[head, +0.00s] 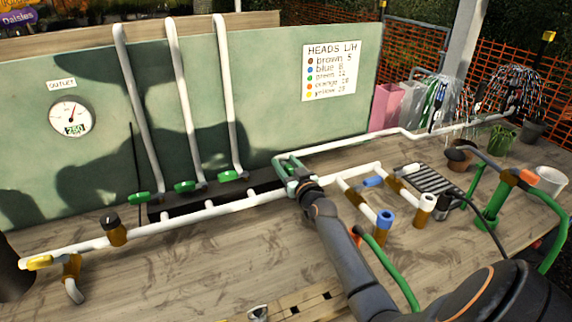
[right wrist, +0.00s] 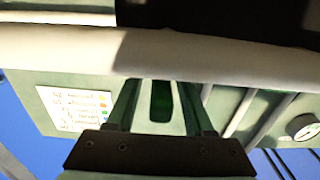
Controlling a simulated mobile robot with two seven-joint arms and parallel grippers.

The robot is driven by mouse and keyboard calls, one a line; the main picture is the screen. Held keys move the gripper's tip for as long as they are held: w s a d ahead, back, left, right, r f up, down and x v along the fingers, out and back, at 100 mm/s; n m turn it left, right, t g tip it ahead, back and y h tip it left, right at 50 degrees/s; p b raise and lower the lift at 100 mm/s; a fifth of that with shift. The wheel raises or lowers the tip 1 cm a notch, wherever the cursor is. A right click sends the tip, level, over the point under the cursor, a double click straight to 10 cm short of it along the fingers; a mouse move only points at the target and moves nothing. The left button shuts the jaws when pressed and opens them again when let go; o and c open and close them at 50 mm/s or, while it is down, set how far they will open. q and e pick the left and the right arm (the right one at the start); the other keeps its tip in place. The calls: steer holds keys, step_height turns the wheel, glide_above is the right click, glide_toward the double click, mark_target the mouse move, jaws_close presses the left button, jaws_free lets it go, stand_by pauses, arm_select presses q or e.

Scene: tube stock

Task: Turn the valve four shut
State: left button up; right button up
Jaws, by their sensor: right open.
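Three green valve handles (head: 185,186) show in the head view at the feet of three white upright pipes, left of my right gripper. My right gripper (head: 288,163) is at the right end of this row, over the white manifold pipe (head: 160,230). Its greenish fingers are apart. In the right wrist view a dark green handle (right wrist: 161,101) shows in the gap between the open fingers (right wrist: 160,86); I cannot tell whether they touch it. In the head view the gripper hides most of what is at this spot. My left gripper is not in view.
A green backboard (head: 270,100) with a gauge (head: 71,119) and a heads list (head: 332,71) stands behind the pipes. Pipe stubs with blue and white ends (head: 384,220) and a dark grate (head: 435,181) lie right of my gripper. The front left tabletop is mostly bare.

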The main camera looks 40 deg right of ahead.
steer(key=shift+c, duration=0.4)
jaws_close()
stand_by(0.9)
